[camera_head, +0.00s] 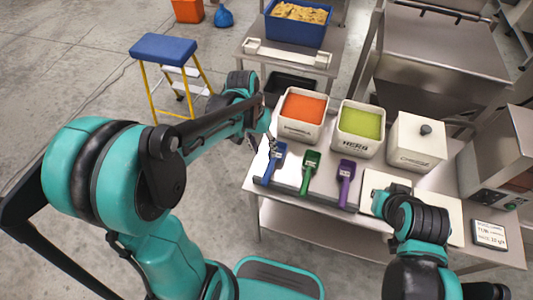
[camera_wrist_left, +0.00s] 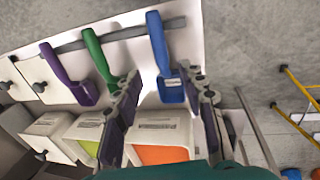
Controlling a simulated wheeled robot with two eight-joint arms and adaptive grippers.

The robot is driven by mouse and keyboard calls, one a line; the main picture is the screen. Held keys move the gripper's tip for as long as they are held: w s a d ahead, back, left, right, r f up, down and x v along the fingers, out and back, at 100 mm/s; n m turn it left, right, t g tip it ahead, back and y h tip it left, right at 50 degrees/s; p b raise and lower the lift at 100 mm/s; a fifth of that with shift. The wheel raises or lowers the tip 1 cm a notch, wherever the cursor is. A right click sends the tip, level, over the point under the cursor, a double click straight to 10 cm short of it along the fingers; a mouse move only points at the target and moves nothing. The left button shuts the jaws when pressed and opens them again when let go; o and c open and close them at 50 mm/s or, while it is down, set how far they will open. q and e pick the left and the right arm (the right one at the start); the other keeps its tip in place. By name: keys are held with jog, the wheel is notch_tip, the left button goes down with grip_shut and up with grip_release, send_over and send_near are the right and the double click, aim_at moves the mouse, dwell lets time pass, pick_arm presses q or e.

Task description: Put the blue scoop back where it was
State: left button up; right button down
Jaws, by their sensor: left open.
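The blue scoop (camera_head: 273,163) lies at the left end of a row of scoops on the pale board at the table's front left. In the left wrist view the blue scoop (camera_wrist_left: 170,88) has its handle across a grey strip (camera_wrist_left: 128,33). My left gripper (camera_head: 270,138) is open just above and behind the scoop's bowl. In the left wrist view its fingers (camera_wrist_left: 162,78) stand on either side of the bowl, and I see no clear grip. My right gripper (camera_head: 381,202) is low near the white board at the right, mostly hidden by its wrist.
A green scoop (camera_head: 311,171) and a purple scoop (camera_head: 345,183) lie to the right. Behind stand an orange-filled bin (camera_head: 303,108), a green-filled bin (camera_head: 360,122) and a lidded white bin (camera_head: 415,142). A blue-topped step stool (camera_head: 164,47) stands on the floor at left.

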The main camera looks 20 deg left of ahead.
pick_arm(q)
jog(key=s+a+r+t+y, duration=0.2)
jog(key=s+r+t, duration=0.5)
jog(key=s, duration=0.3)
jog(key=shift+s+a+r, duration=0.2)
jog(key=shift+a+r, duration=0.05)
jog(key=shift+r, duration=0.15)
jog(key=shift+f, duration=0.1)
